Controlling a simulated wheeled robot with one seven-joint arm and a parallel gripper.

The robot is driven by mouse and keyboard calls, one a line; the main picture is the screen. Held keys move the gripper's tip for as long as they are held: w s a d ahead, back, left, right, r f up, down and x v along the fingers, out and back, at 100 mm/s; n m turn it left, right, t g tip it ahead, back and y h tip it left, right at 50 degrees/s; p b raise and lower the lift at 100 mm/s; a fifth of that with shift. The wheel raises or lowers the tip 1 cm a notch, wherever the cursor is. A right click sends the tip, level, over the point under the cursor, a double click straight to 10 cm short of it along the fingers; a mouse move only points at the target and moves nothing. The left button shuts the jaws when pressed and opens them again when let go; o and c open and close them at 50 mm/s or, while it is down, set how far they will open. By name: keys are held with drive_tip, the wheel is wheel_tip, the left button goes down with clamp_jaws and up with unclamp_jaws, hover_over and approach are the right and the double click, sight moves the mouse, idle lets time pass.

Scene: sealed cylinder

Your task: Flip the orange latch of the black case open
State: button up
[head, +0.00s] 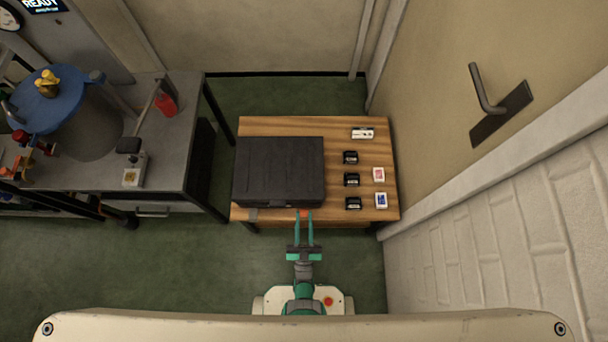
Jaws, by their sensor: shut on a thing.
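The black case (279,170) lies closed on the wooden table, with its front side toward me. A small orange latch (305,212) shows at the right part of its front edge. My gripper (304,214) reaches forward to that edge, its two green fingers on either side of the orange latch and shut on it. The fingertips partly cover the latch, so its exact angle is hard to tell.
The wooden table (340,130) also bears several small black, white, red and blue items to the right of the case. A grey workbench (165,150) with a blue-lidded vessel (62,100) stands at the left. A wall with a door handle (487,95) is close on the right.

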drive_tip(key=shift+s+r, duration=0.15)
drive_tip(key=o, duration=1.1)
drive_tip(key=shift+c, duration=0.2)
drive_tip(key=shift+s, duration=0.1)
drive_tip(key=s, duration=1.3)
drive_tip(key=shift+f, duration=0.25)
drive_tip(key=shift+w, duration=0.1)
